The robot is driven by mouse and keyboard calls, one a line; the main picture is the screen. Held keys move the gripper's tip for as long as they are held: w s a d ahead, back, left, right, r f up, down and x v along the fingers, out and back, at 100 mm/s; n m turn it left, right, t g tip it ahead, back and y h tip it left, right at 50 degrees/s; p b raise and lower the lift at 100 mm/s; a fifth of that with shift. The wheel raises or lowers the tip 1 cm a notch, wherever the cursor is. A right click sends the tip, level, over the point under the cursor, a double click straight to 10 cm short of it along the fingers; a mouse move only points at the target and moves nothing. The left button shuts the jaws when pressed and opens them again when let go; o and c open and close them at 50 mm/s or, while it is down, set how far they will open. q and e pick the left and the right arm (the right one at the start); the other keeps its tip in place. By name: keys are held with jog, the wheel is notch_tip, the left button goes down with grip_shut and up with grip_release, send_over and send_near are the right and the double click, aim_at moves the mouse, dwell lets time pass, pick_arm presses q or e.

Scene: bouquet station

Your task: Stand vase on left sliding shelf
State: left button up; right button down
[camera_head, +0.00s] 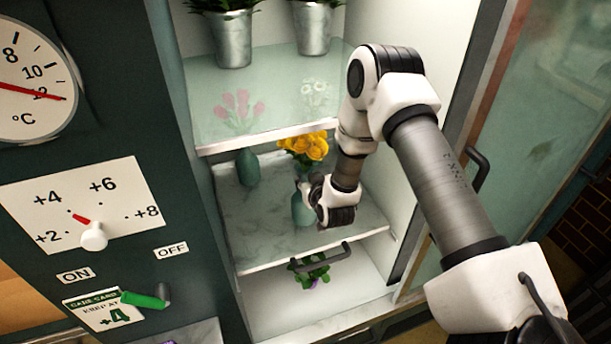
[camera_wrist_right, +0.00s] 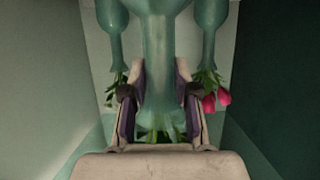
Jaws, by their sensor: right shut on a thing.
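My right gripper (camera_head: 312,192) reaches into the cabinet and is shut on the neck of a teal vase (camera_head: 303,211). The right wrist view shows this vase (camera_wrist_right: 165,60) between the two fingers (camera_wrist_right: 160,110), with green leaves at its mouth. Yellow flowers (camera_head: 304,147) show just above the gripper; the stems between are mostly hidden. The vase looks upright over the pale middle shelf (camera_head: 255,225), which has a dark front handle (camera_head: 320,257). I cannot tell whether its base touches the shelf. My left gripper is out of view.
A second teal vase (camera_head: 248,167) stands at the back left, with pink tulips (camera_head: 238,108) seen through the glass shelf (camera_head: 200,95). White flowers (camera_head: 315,92) show farther right. A purple-flowered plant (camera_head: 312,272) is below the shelf. The open glass door (camera_head: 545,130) is at right.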

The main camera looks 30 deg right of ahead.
jog(key=c, duration=1.3)
grip_release()
jog(key=shift+s+f, duration=0.1)
jog(key=o, duration=0.4)
jog(key=shift+r, duration=0.3)
jog(key=b+v, duration=0.3)
jog(key=v, duration=0.9)
jog(key=s+a+f+n+g+y, duration=0.1)
jog(key=s+a+f+g+y, duration=0.1)
jog(key=s+a+f+g, duration=0.5)
jog(key=s+a+f+n+g+y, duration=0.1)
jog(key=s+f, duration=0.5)
jog(key=f, duration=0.4)
jog(key=s+a+f+g, duration=0.1)
jog(key=s+f, duration=0.1)
jog(key=s, duration=0.2)
jog(key=s+a+f+g, duration=0.1)
jog(key=s+f+g, duration=0.1)
jog(key=s, duration=0.2)
jog(key=s+a+f+g, duration=0.1)
jog(key=s+f+g, duration=0.1)
jog(key=s, duration=0.3)
jog(key=shift+a, duration=0.2)
